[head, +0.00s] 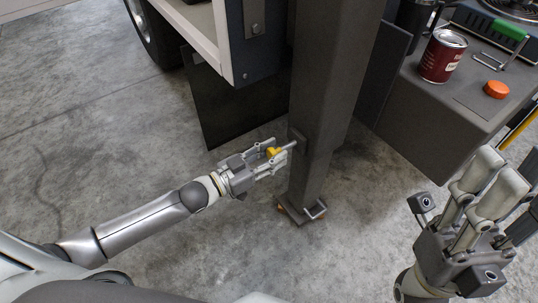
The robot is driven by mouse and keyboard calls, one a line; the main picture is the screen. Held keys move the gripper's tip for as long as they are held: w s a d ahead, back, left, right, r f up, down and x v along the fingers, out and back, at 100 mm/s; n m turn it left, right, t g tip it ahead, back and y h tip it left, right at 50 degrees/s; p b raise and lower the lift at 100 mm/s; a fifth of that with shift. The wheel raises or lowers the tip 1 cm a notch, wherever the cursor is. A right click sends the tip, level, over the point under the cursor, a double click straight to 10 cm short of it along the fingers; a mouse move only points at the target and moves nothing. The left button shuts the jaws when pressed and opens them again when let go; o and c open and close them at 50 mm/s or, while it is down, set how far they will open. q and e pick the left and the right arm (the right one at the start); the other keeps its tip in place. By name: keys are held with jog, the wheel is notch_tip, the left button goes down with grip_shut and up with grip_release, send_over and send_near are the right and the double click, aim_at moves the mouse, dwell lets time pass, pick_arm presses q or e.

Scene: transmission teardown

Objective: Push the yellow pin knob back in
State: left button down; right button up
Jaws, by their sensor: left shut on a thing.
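The yellow pin knob (273,152) shows between the fingers of my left gripper (280,154), which is shut on it. The knob sits on a light metal pin (288,147) that meets the side of a dark grey upright post (322,100). The fingers partly cover the knob, so how deep the pin sits cannot be told. My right gripper (500,178) is raised at the lower right, away from the post. Its fingers point up and overlap in this view, so its opening is unclear.
A white-sided cart (190,25) with a wheel stands behind. At right, a dark bench (425,110) holds a red can (442,56) and an orange button (496,89). The concrete floor at left is clear.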

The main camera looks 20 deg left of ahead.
pick_arm(q)
jog(key=x, duration=0.3)
jog(key=shift+w+d, duration=0.1)
jog(key=shift+w, duration=0.05)
jog(key=c, duration=1.4)
grip_release()
jog(key=shift+r, duration=0.1)
jog(key=o, duration=0.5)
jog(key=shift+w+d, duration=0.1)
jog(key=shift+d, duration=0.05)
jog(key=shift+c, duration=0.2)
